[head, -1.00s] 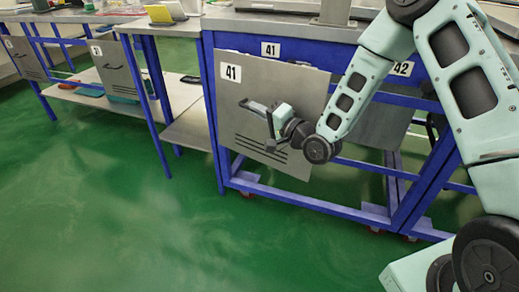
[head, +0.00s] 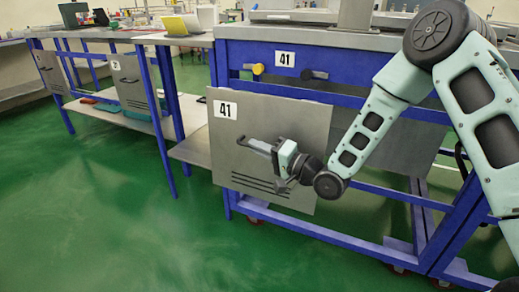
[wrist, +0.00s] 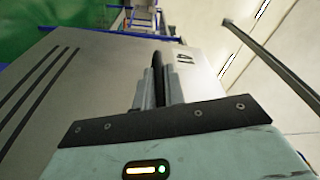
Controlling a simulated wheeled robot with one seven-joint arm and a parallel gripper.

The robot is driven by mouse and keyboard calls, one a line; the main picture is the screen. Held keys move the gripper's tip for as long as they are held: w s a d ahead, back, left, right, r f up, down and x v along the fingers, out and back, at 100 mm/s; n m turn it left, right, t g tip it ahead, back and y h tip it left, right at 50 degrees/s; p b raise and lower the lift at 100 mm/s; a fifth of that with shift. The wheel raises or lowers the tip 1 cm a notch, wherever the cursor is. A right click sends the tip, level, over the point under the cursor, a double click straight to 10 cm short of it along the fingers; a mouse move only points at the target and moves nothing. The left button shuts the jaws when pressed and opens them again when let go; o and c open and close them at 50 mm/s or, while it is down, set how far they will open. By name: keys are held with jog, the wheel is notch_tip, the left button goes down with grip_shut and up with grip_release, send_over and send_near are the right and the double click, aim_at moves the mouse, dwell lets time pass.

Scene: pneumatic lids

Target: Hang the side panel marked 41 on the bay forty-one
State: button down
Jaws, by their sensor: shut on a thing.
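The grey side panel marked 41 (head: 300,125) hangs upright from my gripper in front of bay forty-one, a blue frame (head: 232,58) with a 41 plate on its top rail. My gripper (head: 268,149) is shut on the panel's dark bar handle; the wrist view shows the handle (wrist: 157,68) between the fingers and the panel (wrist: 100,70) beyond. The panel's top edge is below both pegs. Its back is hidden, and its gap to the frame is unclear.
Another bench on the left carries a similar panel (head: 135,82) with a handle. A low shelf (head: 200,152) stands between the benches. Green floor (head: 90,220) is open in front and to the left. My arm covers the right part of the bay.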

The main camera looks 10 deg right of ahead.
jog(key=shift+n+b, duration=0.35)
jog(key=shift+n, duration=0.05)
jog(key=w+d+f, duration=0.1)
jog(key=w+d, duration=0.8)
jog(key=w, duration=0.3)
jog(key=shift+w+d+f, duration=0.15)
jog(key=shift+w+f, duration=0.15)
jog(key=shift+w, duration=0.1)
dwell(1.2)
jog(key=shift+f, duration=0.3)
dwell(0.8)
